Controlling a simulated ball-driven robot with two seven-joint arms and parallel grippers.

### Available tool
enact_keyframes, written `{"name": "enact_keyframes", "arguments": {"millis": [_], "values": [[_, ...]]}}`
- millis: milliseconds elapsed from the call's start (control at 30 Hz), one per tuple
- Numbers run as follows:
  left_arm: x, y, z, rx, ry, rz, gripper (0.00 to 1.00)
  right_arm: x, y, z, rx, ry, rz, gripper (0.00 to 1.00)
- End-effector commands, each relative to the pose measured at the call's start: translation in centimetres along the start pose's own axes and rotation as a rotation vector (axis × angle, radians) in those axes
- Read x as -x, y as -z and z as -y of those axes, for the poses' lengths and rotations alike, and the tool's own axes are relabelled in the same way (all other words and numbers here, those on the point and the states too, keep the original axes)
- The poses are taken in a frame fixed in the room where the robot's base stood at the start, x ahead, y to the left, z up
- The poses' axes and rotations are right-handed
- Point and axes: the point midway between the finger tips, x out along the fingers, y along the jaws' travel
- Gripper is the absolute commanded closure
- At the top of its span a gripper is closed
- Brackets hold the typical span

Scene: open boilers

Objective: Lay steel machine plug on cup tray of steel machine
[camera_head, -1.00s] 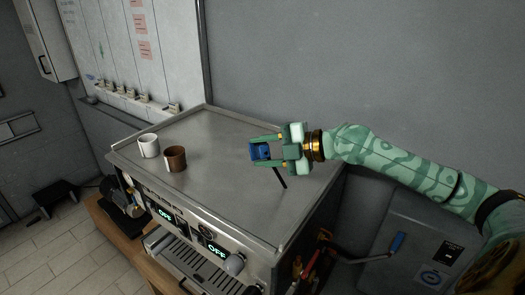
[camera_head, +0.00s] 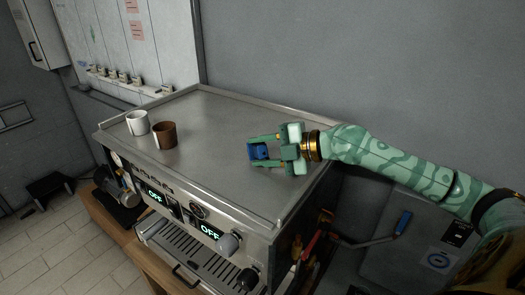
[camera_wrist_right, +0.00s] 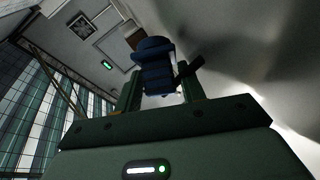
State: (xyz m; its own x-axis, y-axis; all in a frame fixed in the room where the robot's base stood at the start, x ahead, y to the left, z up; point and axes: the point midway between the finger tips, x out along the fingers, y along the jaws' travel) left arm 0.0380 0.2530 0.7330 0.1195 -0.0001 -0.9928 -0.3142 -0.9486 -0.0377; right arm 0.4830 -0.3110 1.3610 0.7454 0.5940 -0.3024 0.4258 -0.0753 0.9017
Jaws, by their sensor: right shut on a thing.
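The steel machine (camera_head: 150,185) fills the middle of the head view, with a flat steel top holding cups, its cup tray (camera_head: 235,115). My right gripper (camera_head: 262,151) is shut on a blue plug (camera_head: 257,151) over the right part of this tray. Whether the plug touches the tray is hard to tell. In the right wrist view the blue plug (camera_wrist_right: 155,65) sits between the fingers, with a dark cable or stub sticking out to the right. My left gripper is not in view.
A white mug (camera_head: 137,122) and a brown mug (camera_head: 165,135) stand on the tray's left side. The tray has a low raised rim. Its middle is clear. Tools and a blue-handled lever (camera_head: 403,222) are right of the machine, and a wall is behind.

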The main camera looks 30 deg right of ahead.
Motion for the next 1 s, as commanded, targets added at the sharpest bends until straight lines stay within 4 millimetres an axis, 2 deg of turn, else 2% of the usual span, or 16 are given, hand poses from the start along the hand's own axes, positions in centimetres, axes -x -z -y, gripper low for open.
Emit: {"name": "enact_keyframes", "arguments": {"millis": [333,367,400,433,1000], "values": [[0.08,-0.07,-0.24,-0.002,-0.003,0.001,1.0,0.03,0.03,-0.1,0.0,-0.001,0.0,0.98],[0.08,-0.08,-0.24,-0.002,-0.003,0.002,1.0,0.03,0.03,-0.09,0.0,0.0,0.0,0.52],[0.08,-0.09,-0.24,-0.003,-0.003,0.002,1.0,0.03,0.03,-0.09,0.0,0.0,0.0,0.41],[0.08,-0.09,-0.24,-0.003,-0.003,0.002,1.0,0.03,0.02,-0.07,0.0,0.0,0.0,0.35],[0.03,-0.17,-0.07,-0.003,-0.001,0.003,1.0,-0.1,0.03,0.6,-0.004,0.015,-0.002,0.35]]}}
